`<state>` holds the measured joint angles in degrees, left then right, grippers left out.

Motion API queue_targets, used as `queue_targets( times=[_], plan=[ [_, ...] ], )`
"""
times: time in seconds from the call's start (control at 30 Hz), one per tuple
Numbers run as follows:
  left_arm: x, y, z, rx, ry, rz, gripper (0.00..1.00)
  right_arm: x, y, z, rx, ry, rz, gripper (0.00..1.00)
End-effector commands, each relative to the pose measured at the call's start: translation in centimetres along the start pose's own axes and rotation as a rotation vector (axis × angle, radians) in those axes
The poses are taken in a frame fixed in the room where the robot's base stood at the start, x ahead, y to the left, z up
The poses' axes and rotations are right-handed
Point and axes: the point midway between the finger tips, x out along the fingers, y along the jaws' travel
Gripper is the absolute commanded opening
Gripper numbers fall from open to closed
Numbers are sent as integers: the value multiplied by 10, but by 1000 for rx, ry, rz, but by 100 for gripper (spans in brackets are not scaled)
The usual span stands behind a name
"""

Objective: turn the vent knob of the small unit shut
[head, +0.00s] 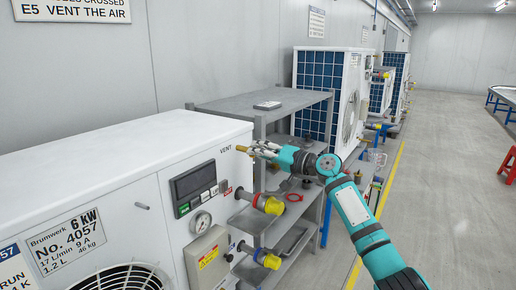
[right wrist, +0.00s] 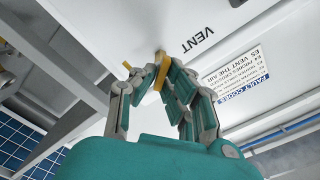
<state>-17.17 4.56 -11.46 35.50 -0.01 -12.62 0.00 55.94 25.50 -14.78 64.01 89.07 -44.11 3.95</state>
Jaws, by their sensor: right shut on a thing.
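The white unit (head: 110,160), labelled 6 kW and No. 4057, fills the left of the head view. Its small yellow vent knob (head: 241,148) sticks out of the top right of the panel beside the word VENT. My right gripper (head: 254,149), on a teal arm, reaches it from the right and is shut on it. In the right wrist view, the yellow knob (right wrist: 162,72) sits between the grey fingers (right wrist: 150,82), close to the white panel; the fingers hide part of it. The knob's exact angle is hard to tell. My left gripper is not in view.
Below the knob are a display (head: 194,181), a round gauge (head: 201,222) and yellow-capped hose ends (head: 271,205). A grey metal shelf (head: 262,105) stands just behind my right gripper. More units stand behind it.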

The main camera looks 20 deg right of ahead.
Motion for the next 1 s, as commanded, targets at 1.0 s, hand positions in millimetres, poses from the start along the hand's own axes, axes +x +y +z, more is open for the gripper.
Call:
queue_targets(
  times=[1.0],
  plan=[
    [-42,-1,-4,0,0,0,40,0,4,1,631,0,2,0]
  ],
)
